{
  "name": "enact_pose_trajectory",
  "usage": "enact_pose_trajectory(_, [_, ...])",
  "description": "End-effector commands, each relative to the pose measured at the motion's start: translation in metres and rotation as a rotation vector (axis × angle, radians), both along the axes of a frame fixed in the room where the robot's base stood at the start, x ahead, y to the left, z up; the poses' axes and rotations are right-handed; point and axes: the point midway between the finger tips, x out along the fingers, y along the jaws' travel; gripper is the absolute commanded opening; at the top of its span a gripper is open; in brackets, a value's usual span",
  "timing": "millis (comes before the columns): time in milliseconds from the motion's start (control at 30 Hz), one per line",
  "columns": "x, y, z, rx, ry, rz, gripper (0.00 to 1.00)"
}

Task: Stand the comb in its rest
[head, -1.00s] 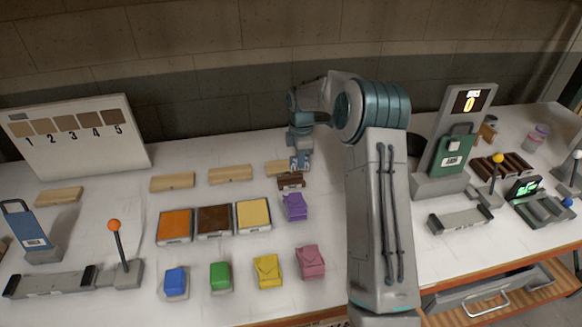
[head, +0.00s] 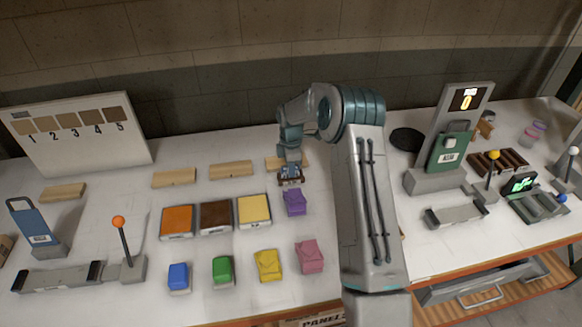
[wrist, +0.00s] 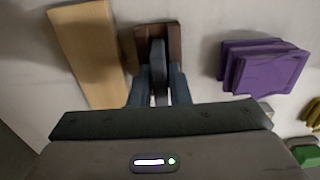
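A slim dark grey piece, which I take to be the comb (wrist: 158,58), shows between the fingers of my gripper (wrist: 160,82) in the wrist view. The fingers lie close along both its sides. Its far end reaches over a small dark brown block, apparently the rest (wrist: 174,42). I cannot tell whether it is seated in the block or only above it. In the head view my gripper (head: 290,170) points down right over the brown rest (head: 291,182), and the comb is mostly hidden by the fingers.
A light wooden block (wrist: 88,50) lies close left of the rest, and a purple block (head: 294,202) stands close by in front. Orange, brown and yellow trays (head: 253,210) lie to the left. Green and blue plates stand in grey holders farther off.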

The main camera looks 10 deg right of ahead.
Motion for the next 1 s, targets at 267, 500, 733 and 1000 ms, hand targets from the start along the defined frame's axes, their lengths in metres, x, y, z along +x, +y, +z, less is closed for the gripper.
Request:
enact_pose_trajectory(267, [0.0, 0.0, 0.0, 0.0, 0.0, 0.0, 0.34])
enact_pose_trajectory(500, [0.001, 0.0, 0.012, 0.0, -0.004, -0.001, 0.34])
enact_pose_trajectory(733, [0.001, 0.0, 0.059, -0.001, -0.006, -0.001, 0.34])
enact_pose_trajectory(1000, [0.0, 0.0, 0.109, 0.0, -0.002, -0.001, 0.34])
